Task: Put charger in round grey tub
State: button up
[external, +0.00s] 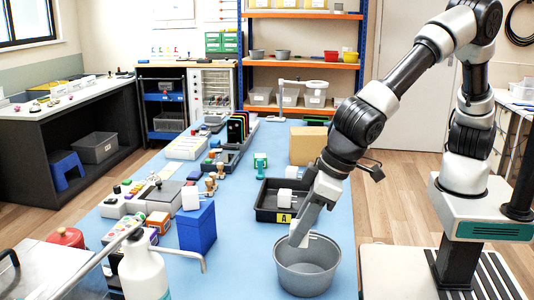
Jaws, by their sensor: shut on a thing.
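The round grey tub (308,281) stands open-topped on the near part of the blue table. My gripper (300,241) points down over the tub, with its tip at the height of the rim or just inside the mouth. It is shut on a small white thing, the charger (304,241), mostly hidden by the fingers. I cannot tell how far the charger is from the tub floor. Other small white blocks that look like chargers show in the black tray marked A (285,215) and on the blue box (197,228).
A cardboard box (308,145) stands behind the black tray. Several small items crowd the table's left side. The table around the tub is mostly clear.

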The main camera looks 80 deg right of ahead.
aim_at(304, 248)
jog(key=f, duration=0.3)
jog(key=s+f+b, duration=0.1)
jog(key=f, duration=0.1)
jog(key=shift+d+f, duration=0.2)
jog(key=shift+f, duration=0.1)
jog(key=shift+f+b, duration=0.45)
jog(key=shift+f, duration=1.95)
jog(key=o, duration=1.1)
jog(key=shift+r, duration=0.1)
